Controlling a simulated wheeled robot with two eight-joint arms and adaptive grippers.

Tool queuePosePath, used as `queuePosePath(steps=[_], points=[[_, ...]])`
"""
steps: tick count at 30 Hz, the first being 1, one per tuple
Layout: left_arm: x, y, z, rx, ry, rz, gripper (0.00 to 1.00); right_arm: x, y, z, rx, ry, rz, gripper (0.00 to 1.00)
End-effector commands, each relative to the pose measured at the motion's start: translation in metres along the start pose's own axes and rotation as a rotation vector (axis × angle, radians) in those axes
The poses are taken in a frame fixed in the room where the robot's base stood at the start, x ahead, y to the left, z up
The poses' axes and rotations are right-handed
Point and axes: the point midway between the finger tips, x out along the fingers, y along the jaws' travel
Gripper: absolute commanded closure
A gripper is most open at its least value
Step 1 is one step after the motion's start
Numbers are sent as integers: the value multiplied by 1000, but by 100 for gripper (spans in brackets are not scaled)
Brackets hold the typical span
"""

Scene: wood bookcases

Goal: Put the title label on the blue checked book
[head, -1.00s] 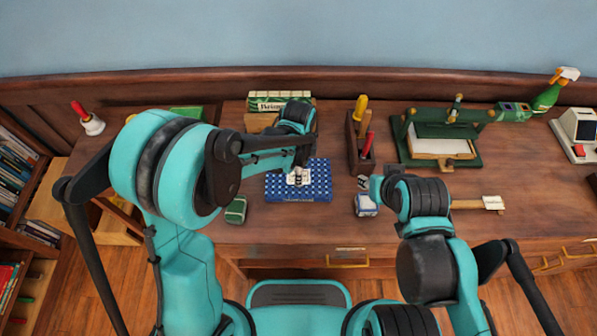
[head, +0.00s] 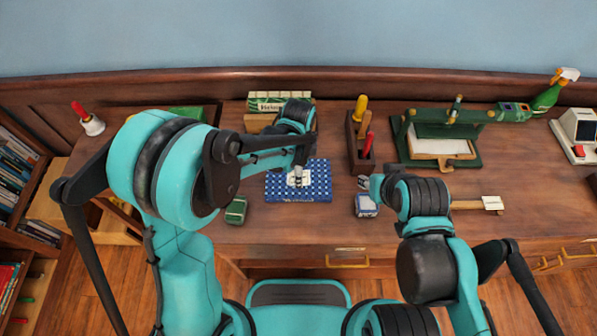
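The blue checked book (head: 283,193) lies flat on the desk, in front of my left arm.
A wooden holder (head: 355,150) with colored handles stands right of the book. A green press (head: 440,140) is at the back right. A brush (head: 480,203) lies at right. A green tin (head: 236,211) sits left of the book. Boxes (head: 280,101) stand behind.

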Motion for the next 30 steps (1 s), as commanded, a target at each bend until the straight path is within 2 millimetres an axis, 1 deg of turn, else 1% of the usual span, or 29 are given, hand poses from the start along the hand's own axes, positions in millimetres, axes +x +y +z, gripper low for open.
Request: queuePosePath(steps=[1, 6, 9, 12, 15, 18, 24, 26, 29, 30], points=[[-15, 0, 0, 0, 0, 0, 43, -6, 0, -4, 0, 0, 0, 64], [-57, 0, 0, 0, 0, 0, 43, -18, 0, -13, 0, 0, 0, 64], [-78, 0, 0, 0, 0, 0, 43, -23, 0, -16, 0, 0, 0, 64], [-95, 0, 0, 0, 0, 0, 43, -27, 0, -19, 0, 0, 0, 64], [-107, 0, 0, 0, 0, 0, 43, -30, 0, -21, 0, 0, 0, 64], [-113, 0, 0, 0, 0, 0, 43, -31, 0, -22, 0, 0, 0, 64], [-117, 1, 2, -14, 2, -5, 43, -30, 0, -22, 0, 0, 0, 64], [-122, 3, 9, -50, 7, -17, 43, -30, 0, -22, 0, 0, 0, 64], [-138, 10, 28, -181, 29, -64, 43, -30, 0, -22, 0, 0, 0, 64], [-146, 15, 39, -258, 43, -91, 43, -30, 0, -22, 0, 0, 0, 64]])
